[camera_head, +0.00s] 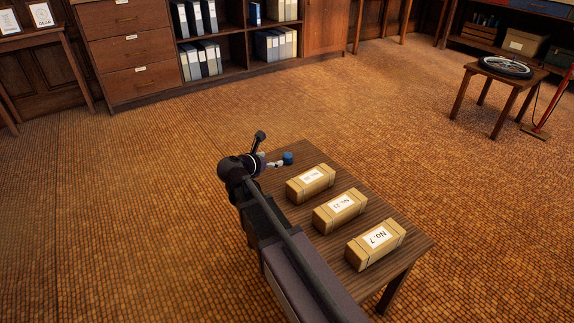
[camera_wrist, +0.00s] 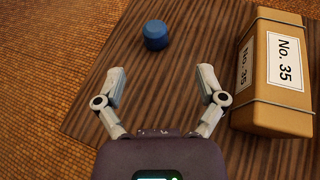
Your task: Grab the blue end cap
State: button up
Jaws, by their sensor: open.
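The blue end cap (camera_head: 288,158) is a small rounded cylinder standing on the far end of a striped wooden table (camera_head: 408,238). In the wrist view the blue end cap (camera_wrist: 155,35) lies ahead of my gripper (camera_wrist: 161,80), roughly centred between the two fingers and beyond their tips. The fingers are spread apart with nothing between them. In the head view my gripper (camera_head: 277,164) is low over the table, just left of the cap, and partly hidden by my arm.
A tan box labelled No. 35 (camera_wrist: 265,105) stands close to the right finger. A stool (camera_head: 500,84) with a wheel is far right. Open floor surrounds the table.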

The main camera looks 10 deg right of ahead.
aim_at(286, 155)
jog(key=shift+w+a+f, duration=0.1)
dwell(0.4)
jog(key=b+x, duration=0.3)
jog(key=x, duration=0.4)
jog(key=shift+w+f, duration=0.25)
jog(key=shift+w+d+f, duration=0.1)
jog(key=shift+w+d, duration=0.2)
jog(key=shift+d, duration=0.25)
jog(key=shift+a+f+b+x, duration=0.1)
jog(key=shift+f+b+x, duration=0.05)
jog(key=shift+b+x, duration=0.65)
jog(key=shift+a+f+b+x, duration=0.15)
jog(key=shift+b+x, duration=0.35)
jog(key=shift+x, duration=0.65)
jog(key=shift+w+d+f, duration=0.2)
jog(key=shift+w+d, duration=0.3)
